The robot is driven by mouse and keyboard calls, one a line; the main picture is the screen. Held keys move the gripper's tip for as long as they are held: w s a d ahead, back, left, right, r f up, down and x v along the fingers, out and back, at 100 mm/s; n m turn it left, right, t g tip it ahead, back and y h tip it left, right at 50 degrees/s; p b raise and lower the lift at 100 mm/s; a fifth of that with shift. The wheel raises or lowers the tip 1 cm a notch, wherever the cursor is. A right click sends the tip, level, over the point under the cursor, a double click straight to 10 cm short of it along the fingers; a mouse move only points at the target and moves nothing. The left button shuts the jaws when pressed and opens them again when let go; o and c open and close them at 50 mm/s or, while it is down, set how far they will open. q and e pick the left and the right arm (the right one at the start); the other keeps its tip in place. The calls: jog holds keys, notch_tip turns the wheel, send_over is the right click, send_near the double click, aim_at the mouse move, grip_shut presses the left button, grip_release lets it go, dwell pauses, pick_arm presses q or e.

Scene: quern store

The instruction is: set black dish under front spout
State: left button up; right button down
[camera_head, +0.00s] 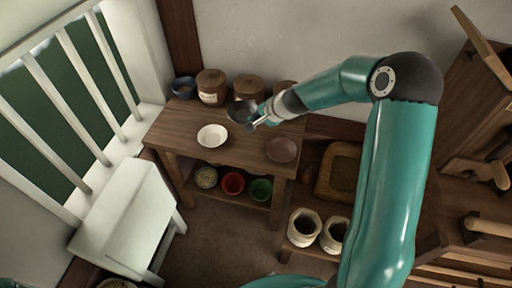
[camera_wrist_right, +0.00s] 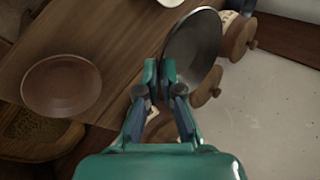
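The black dish (camera_head: 240,109) is a dark, shallow round bowl. My right gripper (camera_head: 252,123) is at its near rim, above the back of the wooden table. In the right wrist view, my right gripper (camera_wrist_right: 160,75) has its fingertips close together on the rim of the black dish (camera_wrist_right: 198,42), which looks tilted. No spout can be made out in either view. My left gripper is not in view.
A white bowl (camera_head: 212,136) and a brown dish (camera_head: 281,150) stand on the table (camera_head: 178,130). Lidded jars (camera_head: 211,86) and a blue pot (camera_head: 184,88) line the back. Red (camera_head: 232,183) and green (camera_head: 261,190) bowls sit on the shelf below. The table's middle is clear.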

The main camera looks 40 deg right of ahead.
aim_at(251, 145)
notch_tip(251, 145, down, 12)
jog(key=b, duration=0.8)
jog(key=shift+f+b, duration=0.1)
jog(key=shift+b, duration=0.25)
jog(key=shift+f, duration=0.1)
jog(key=c, duration=1.6)
grip_release()
